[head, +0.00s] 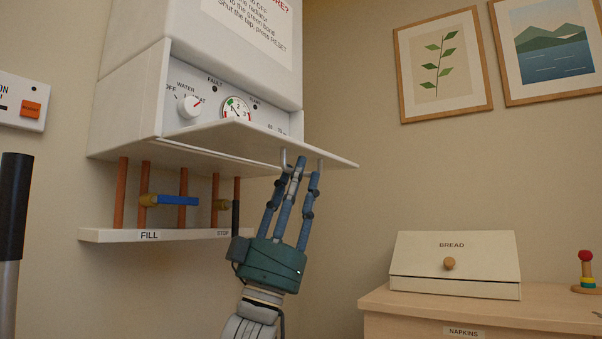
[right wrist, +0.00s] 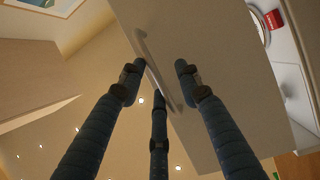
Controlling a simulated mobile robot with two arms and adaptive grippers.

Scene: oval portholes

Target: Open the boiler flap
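The white boiler (head: 130,110) hangs on the wall at the upper left in the head view. Its flap (head: 250,142) is swung down and juts out nearly level below the control panel (head: 215,103). The knob and round gauge behind it show. The flap's pale bar handle (head: 284,160) is on its underside; it also shows in the right wrist view (right wrist: 157,70). My right gripper (head: 300,172) points up from below, fingertips close around the handle. The fingers are spread, with gaps beside the bar; contact is unclear. My left gripper is not in view.
Copper pipes with a blue-handled valve (head: 178,200) and a white ledge marked FILL and STOP (head: 115,236) are below the boiler. A bread box (head: 455,285) stands on a wooden cabinet (head: 480,310) at the right. A switch plate (head: 22,100) is on the left wall.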

